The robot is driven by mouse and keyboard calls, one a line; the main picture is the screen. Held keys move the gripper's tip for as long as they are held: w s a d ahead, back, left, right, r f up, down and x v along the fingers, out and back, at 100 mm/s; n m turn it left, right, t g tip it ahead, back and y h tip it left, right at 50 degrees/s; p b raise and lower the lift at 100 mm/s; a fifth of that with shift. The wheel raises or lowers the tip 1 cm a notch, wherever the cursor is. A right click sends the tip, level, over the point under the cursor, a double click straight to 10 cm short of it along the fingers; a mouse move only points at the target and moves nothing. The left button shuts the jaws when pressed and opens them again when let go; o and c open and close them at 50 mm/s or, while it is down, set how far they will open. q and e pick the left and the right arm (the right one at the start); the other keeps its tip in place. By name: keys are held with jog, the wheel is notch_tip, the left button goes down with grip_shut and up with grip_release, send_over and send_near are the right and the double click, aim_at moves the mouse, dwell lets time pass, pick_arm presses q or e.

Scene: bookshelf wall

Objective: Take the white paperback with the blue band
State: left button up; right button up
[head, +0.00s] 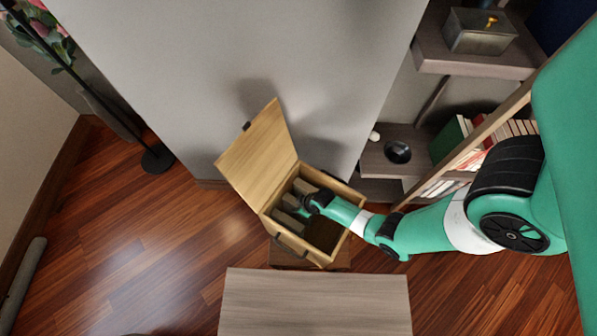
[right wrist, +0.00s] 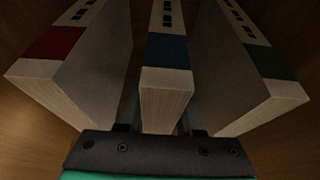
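The white paperback with the blue band (right wrist: 166,82) stands in the middle of three similar books in the right wrist view. A red-banded white book (right wrist: 50,72) is on its left and a green-banded one (right wrist: 262,88) on its right. The books are inside an open wooden box (head: 331,260). My right gripper (right wrist: 160,125) reaches into the box, its fingers on either side of the blue-banded book. The fingers look open, with a narrow gap at the book's left side; the fingertips are partly hidden. The right gripper (head: 305,208) also shows in the head view. My left gripper is out of view.
The box's lid (head: 259,154) stands open at its back left. A pale wooden bench or table (head: 315,302) is in front. A bookshelf (head: 470,60) with a dark bowl (head: 397,152) and several books stands to the right. Open floor (head: 150,250) lies left.

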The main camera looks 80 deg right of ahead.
grip_shut()
dwell(1.0)
